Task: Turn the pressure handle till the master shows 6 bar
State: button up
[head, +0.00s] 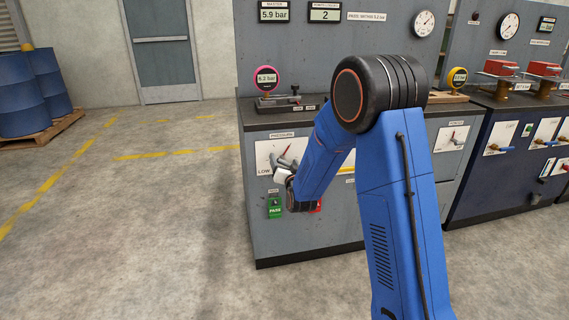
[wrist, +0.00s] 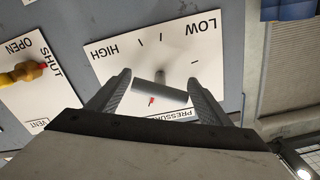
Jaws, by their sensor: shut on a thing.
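The pressure handle (wrist: 160,92) is a grey bar on a white plate (wrist: 150,50) marked LOW and HIGH, upside down in the wrist view. My gripper (wrist: 159,79) is shut on it, one finger at each end of the bar. A small red mark shows on the bar's near side. In the head view my gripper (head: 284,173) is at the pressure plate (head: 263,157), and my arm hides part of that panel. The master display (head: 273,13) reads 5.9 bar. The pink-rimmed gauge (head: 265,78) on the bench reads 6.2 bar.
Beside the pressure plate is a vent plate (wrist: 38,88) with a yellow handle (wrist: 22,74), its red tip towards SHUT. A green PASS button (head: 275,208) sits below my gripper. Blue drums (head: 22,100) stand far left. The floor left of the bench is clear.

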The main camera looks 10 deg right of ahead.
jog(key=shift+f, duration=0.1)
dwell(0.4)
jog(key=o, duration=0.9)
jog(key=shift+o, duration=0.2)
jog(key=shift+s, duration=0.15)
